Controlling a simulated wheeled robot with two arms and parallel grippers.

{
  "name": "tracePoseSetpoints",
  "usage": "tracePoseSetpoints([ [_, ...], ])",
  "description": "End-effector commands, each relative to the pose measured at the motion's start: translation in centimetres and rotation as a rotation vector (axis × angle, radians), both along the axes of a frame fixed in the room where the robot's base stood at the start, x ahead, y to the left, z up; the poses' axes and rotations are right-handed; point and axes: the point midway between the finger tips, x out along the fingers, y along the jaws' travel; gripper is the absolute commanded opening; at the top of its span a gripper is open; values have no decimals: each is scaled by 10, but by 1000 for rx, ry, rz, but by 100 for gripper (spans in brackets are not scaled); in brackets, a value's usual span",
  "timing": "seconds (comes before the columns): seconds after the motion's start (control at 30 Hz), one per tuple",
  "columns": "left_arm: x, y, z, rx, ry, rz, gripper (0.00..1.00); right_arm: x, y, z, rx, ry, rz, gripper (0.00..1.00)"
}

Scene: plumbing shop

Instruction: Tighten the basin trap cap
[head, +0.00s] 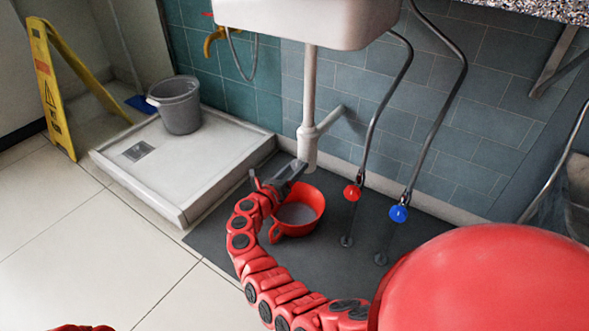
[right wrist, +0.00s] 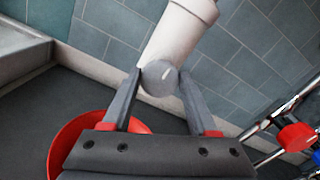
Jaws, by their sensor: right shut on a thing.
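The white basin trap (head: 307,146) hangs from the pipe under the basin (head: 300,15). It shows large in the right wrist view (right wrist: 183,30), tilted. The round grey cap (right wrist: 160,78) sits at its lower end, with a pale line on its face. My right gripper (head: 298,168) is up at the trap's bottom. Its two dark fingers, clear in the right wrist view (right wrist: 160,82), stand on either side of the cap and are shut on it. In the head view the gripper hides the cap. My left gripper is not in view.
A red tub (head: 317,190) stands on the dark mat (head: 225,230) below the trap. Hoses with a red valve (head: 352,193) and a blue valve (head: 399,214) hang to its right. A shower tray (head: 110,158) with a grey bucket (head: 178,105) and a yellow sign (head: 45,85) are left.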

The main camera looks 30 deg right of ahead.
Motion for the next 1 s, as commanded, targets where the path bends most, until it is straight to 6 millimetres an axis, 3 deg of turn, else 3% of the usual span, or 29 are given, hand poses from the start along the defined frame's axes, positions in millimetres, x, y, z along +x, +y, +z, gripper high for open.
tracePoseSetpoints([
  [0.17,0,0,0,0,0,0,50,0,0,-1,1,1,0,4],
  [0.2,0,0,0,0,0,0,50,0,0,-1,1,1,0,66],
  [0.33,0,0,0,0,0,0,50,0,0,-1,0,2,0,88],
  [0.73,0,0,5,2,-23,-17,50,-3,8,1,1,4,2,88],
  [0.87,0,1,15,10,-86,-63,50,-11,29,3,1,6,4,88],
  [1.0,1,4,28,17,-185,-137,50,-24,63,5,2,5,7,88],
])
